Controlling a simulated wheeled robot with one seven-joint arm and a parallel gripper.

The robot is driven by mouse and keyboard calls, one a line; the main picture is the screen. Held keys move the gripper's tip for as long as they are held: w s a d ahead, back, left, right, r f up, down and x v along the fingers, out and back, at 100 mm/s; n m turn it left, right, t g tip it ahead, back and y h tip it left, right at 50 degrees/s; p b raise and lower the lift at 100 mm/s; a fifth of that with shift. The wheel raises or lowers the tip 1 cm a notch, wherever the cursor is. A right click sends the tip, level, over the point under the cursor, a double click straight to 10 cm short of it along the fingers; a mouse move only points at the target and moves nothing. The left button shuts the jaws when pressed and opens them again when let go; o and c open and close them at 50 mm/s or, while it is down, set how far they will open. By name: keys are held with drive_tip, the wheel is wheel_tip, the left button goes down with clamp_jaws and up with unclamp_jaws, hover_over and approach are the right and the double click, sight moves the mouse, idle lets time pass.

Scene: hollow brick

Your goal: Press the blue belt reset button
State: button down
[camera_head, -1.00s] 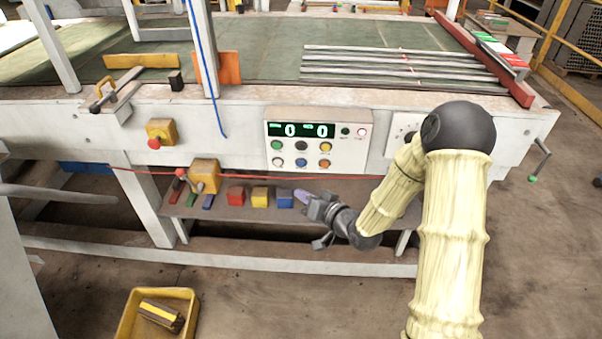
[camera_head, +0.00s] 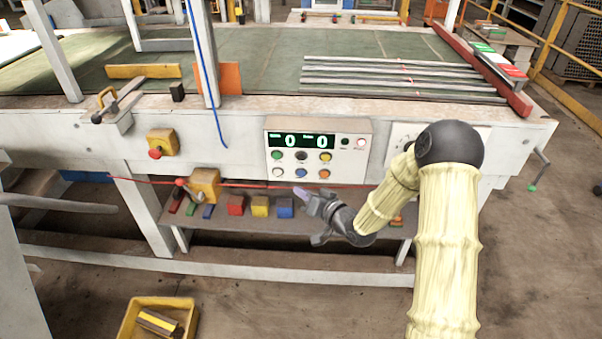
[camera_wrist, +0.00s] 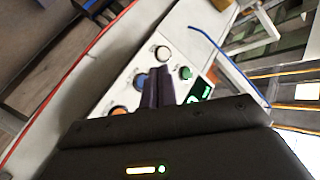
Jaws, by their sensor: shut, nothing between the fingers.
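The control panel (camera_head: 319,151) is pale, with a green-lit display and two rows of coloured round buttons. The blue button (camera_head: 300,173) is in the middle of its lower row. It also shows in the wrist view (camera_wrist: 141,81), partly beside my fingers. My gripper (camera_head: 300,193) is shut and empty, its fingertips just below the panel's lower edge in the head view. In the wrist view my fingers (camera_wrist: 157,75) overlap the panel between the blue and green buttons. I see no clear contact with a button.
A shelf below holds red (camera_head: 236,206), yellow (camera_head: 260,207) and blue blocks (camera_head: 285,208). A red cord (camera_head: 240,185) runs along the front under the panel. A yellow box with a red knob (camera_head: 160,145) is on the frame at left. A yellow bin (camera_head: 130,326) stands on the floor.

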drive_tip(key=shift+w+d, duration=0.1)
drive_tip(key=shift+w, duration=1.95)
idle(0.4)
drive_tip(key=shift+w, duration=0.45)
drive_tip(key=shift+w, duration=0.35)
idle(0.6)
idle(0.3)
drive_tip(key=shift+s, duration=0.8)
drive_tip(key=s, duration=0.5)
